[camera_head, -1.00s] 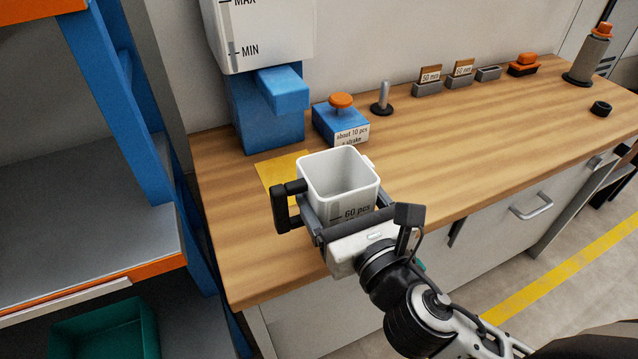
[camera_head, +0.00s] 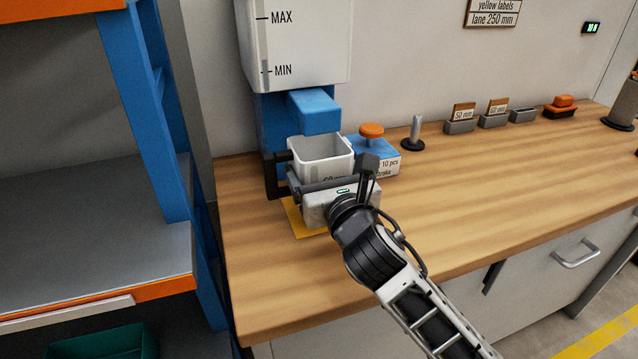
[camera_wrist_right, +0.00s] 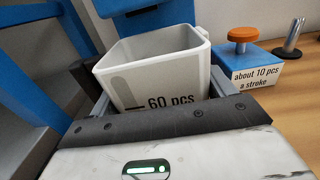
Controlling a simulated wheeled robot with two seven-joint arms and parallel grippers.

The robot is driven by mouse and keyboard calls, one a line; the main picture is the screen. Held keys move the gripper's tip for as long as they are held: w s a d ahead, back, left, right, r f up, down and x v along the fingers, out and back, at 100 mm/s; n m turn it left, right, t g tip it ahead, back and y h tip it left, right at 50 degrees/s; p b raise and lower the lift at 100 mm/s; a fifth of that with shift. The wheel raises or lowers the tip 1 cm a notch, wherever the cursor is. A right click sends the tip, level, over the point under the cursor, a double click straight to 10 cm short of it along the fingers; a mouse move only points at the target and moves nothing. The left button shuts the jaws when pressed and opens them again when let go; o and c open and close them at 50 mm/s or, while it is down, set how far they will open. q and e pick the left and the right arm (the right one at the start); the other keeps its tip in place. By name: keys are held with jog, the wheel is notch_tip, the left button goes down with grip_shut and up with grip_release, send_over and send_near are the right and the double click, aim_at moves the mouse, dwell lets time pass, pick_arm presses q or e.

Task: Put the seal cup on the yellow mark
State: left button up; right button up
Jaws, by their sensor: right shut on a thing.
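The seal cup is a white, square, open-topped cup (camera_head: 322,158) with a "60 pcs" print, also in the right wrist view (camera_wrist_right: 155,75). My right gripper (camera_head: 318,178) is shut on it and holds it upright below the blue spout of the dispenser. The yellow mark (camera_head: 303,220) is on the bench, mostly hidden under the cup and gripper; only its front part shows. I cannot tell whether the cup touches the mark. The cup's inside looks empty where it shows. My left gripper is not in view.
The dispenser (camera_head: 297,50) with MAX and MIN lines stands behind the cup. A blue block with an orange knob (camera_head: 372,131) stands close to its right. A metal post (camera_head: 415,133) and small label holders (camera_head: 459,125) stand further right. The bench front is clear.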

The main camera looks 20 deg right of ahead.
jog(key=shift+w, duration=0.5)
jog(key=shift+w+f, duration=0.15)
notch_tip(320, 180, down, 3)
jog(key=shift+r+b, duration=0.2)
jog(key=shift+b, duration=0.35)
jog(key=shift+f, duration=0.3)
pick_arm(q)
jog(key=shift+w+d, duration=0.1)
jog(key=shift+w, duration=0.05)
pick_arm(e)
jog(key=shift+f, duration=0.1)
